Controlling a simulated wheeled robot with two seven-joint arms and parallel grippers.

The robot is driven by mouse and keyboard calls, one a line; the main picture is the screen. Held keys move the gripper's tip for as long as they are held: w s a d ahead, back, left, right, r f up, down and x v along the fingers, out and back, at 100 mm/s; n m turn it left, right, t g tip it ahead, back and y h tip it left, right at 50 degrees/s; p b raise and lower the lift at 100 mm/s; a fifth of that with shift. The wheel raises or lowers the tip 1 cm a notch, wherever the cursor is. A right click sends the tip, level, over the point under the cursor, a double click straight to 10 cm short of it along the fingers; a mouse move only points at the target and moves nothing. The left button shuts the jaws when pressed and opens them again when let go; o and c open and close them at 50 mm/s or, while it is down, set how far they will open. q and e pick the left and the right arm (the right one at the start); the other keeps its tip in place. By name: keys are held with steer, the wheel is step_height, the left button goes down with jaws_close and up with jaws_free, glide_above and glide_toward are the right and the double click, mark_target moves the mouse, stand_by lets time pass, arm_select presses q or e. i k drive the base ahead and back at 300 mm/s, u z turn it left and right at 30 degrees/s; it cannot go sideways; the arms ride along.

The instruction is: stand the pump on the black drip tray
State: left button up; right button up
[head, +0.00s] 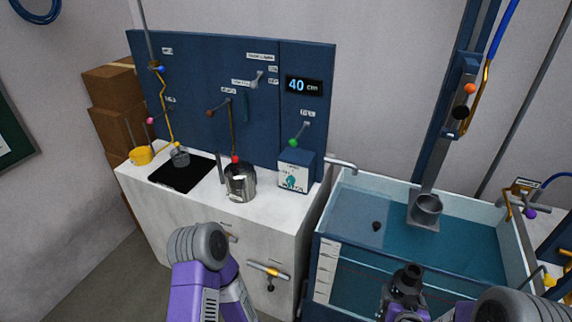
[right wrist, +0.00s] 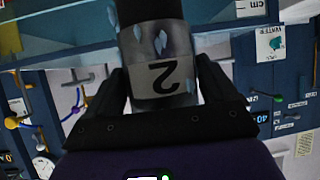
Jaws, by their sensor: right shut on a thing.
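My right gripper (right wrist: 160,95) is shut on a grey cylinder, which I take to be the pump (right wrist: 165,78). It has a darker upper band, drop marks and a "2" that reads upside down in the right wrist view. Its far end is cut off by the frame. In the head view, the dark right gripper (head: 405,300) is at the bottom, over the front of the water tank, and hides much of what it holds. The black drip tray (head: 180,178) lies flat on the white counter, far left of this gripper. My left arm shows at the bottom centre, but its gripper does not.
A small grey cup (head: 180,158) stands at the tray's back edge, with a yellow tube above it. A yellow cup (head: 140,155), a metal pot (head: 241,185) and a white-and-blue box (head: 294,172) are nearby. A water tank (head: 400,218) with a post (head: 452,110) is at right.

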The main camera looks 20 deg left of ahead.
mark_target(185, 180)
steer(key=u, duration=0.45)
steer(key=k, duration=0.5)
steer(key=u, duration=0.8)
steer(key=i, duration=0.45)
steer(key=u, duration=0.6)
steer(key=i, duration=0.85)
steer(key=z, duration=0.2)
